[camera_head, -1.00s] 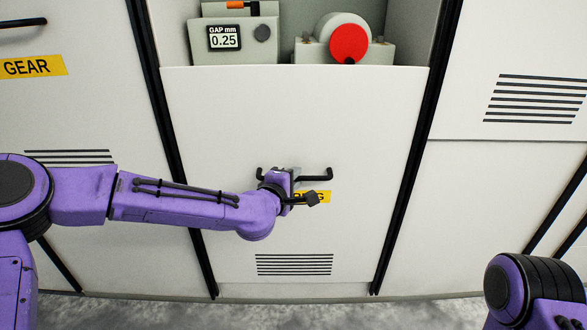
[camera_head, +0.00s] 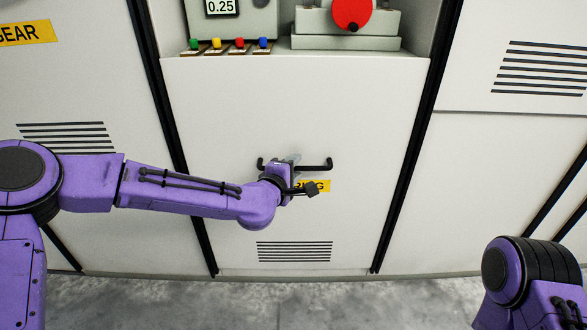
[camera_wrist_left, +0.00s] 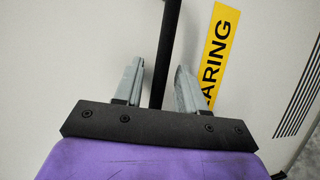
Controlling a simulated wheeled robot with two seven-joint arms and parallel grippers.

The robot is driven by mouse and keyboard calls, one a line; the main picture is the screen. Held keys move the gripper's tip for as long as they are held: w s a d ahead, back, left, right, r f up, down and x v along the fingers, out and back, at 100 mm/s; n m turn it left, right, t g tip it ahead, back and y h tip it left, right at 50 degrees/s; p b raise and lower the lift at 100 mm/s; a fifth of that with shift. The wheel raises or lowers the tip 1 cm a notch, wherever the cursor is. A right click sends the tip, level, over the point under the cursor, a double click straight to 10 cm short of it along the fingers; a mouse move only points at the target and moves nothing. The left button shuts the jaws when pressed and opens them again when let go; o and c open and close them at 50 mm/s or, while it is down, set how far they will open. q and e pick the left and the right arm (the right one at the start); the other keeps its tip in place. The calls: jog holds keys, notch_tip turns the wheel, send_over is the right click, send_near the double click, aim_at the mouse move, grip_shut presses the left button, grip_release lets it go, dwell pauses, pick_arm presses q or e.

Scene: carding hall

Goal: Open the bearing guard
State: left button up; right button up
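The bearing guard (camera_head: 220,120) is a pale panel in the middle of the head view. It has a black bar handle (camera_head: 322,164), a yellow label and a slotted vent. Its top edge lies below an open recess. My left gripper (camera_head: 290,165) is at the handle and covers part of the bar and label. In the left wrist view, the two grey fingers (camera_wrist_left: 160,64) stand on either side of the black bar (camera_wrist_left: 168,40), with a visible gap on its left side. The yellow label (camera_wrist_left: 219,45) is beside the right finger. My right gripper is out of view.
The recess holds a gauge box reading 0.25 (camera_head: 250,22), a row of coloured knobs (camera_head: 228,44) and a red disc (camera_head: 352,12). Black posts (camera_head: 405,170) flank the guard. A GEAR panel (camera_head: 80,100) is at left. The grey floor (camera_head: 260,300) in front is clear.

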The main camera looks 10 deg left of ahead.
pick_arm(q)
jog(key=p+v, duration=0.2)
jog(key=v, duration=0.8)
jog(key=shift+s, duration=0.3)
